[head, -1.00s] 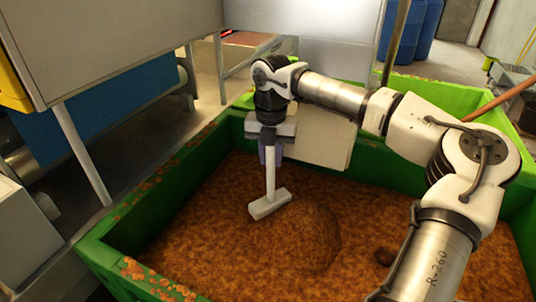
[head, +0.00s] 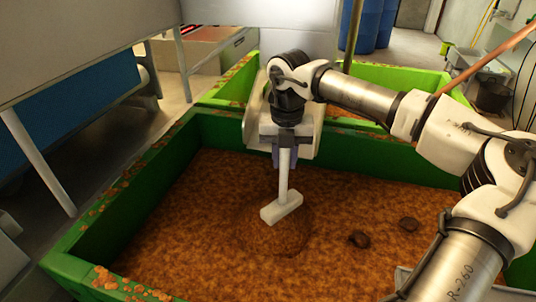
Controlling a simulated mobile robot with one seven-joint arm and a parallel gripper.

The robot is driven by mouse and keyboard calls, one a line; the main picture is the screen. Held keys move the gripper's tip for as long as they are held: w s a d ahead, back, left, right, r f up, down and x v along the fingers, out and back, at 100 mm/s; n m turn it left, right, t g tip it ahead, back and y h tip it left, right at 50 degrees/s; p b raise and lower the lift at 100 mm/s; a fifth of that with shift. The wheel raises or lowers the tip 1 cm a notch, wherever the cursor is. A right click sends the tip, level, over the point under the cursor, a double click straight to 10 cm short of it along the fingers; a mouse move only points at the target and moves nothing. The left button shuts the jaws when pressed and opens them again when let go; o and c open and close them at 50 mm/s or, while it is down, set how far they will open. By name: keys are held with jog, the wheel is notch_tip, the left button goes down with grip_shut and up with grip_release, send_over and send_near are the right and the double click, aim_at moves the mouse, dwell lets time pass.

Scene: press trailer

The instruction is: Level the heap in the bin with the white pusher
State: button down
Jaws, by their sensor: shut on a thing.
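The white pusher (head: 282,207) has an upright handle and a short bar-shaped head. My gripper (head: 284,158) is shut on the top of its handle and holds it head down over the green bin (head: 85,222). The pusher's head is at the top of the heap (head: 275,236), a low rounded mound of brown crumbly pomace (head: 190,245). It appears to touch the heap, but I cannot tell how firmly. The head hides part of the mound.
Crumbs cover the bin's left rim. A second green bin (head: 388,78) stands behind. A grey machine housing (head: 70,40) overhangs the left, and blue barrels (head: 378,25) stand at the back.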

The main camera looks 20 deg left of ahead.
jog(key=d, duration=1.3)
notch_tip(320, 180, up, 9)
jog(key=d+p, duration=0.1)
jog(key=p, duration=0.4)
jog(key=shift+d+f, duration=0.2)
jog(key=shift+d, duration=0.05)
dwell(1.1)
